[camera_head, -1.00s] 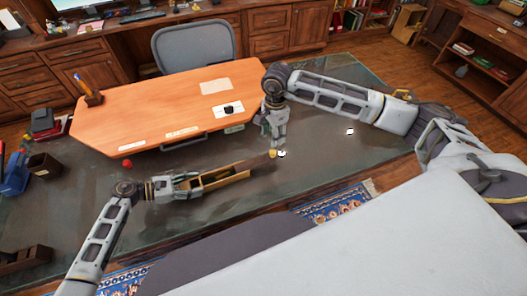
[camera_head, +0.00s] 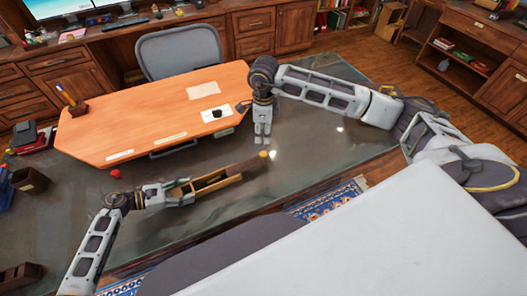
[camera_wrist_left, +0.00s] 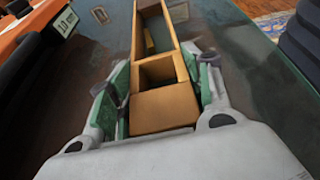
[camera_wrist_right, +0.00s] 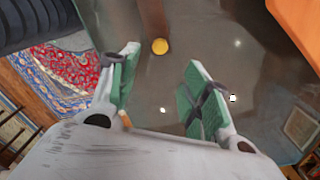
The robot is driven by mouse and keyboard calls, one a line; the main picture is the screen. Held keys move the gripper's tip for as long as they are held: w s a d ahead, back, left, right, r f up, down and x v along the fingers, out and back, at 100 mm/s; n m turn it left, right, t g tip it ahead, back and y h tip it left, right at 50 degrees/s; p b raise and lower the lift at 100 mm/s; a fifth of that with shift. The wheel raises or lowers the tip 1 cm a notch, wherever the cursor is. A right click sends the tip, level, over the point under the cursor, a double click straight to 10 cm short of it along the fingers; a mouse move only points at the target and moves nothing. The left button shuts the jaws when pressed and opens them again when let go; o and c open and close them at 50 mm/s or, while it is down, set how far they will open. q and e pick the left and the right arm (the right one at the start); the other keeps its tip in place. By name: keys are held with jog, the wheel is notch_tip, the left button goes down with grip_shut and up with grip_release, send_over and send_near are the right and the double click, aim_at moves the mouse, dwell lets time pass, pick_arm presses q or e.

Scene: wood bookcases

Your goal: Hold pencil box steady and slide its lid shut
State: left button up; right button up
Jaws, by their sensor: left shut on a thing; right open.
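The pencil box (camera_head: 212,181) is a long, open-topped wooden box on the dark glass desk. My left gripper (camera_head: 182,190) is shut on its left end, with one finger on each side. The left wrist view shows the box (camera_wrist_left: 157,38) running away between the fingers, with a small compartment nearest and a yellow item in the long one. The dark brown lid (camera_head: 244,166) sticks out at the box's right end. A yellow knob (camera_head: 263,154) sits at the lid's outer end. My right gripper (camera_head: 263,137) is open and empty, pointing down just beyond the knob.
An orange-brown desktop board (camera_head: 150,115) lies behind the box, with paper and a pen holder (camera_head: 72,104). A red ball (camera_head: 116,173) and a small dark box (camera_head: 30,180) are to the left. The glass desk (camera_head: 320,150) is clear to the right of the knob.

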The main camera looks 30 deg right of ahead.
aim_at(263, 154)
jog(key=shift+f, duration=0.1)
dwell(0.5)
jog(key=shift+f, duration=5.95)
grip_shut()
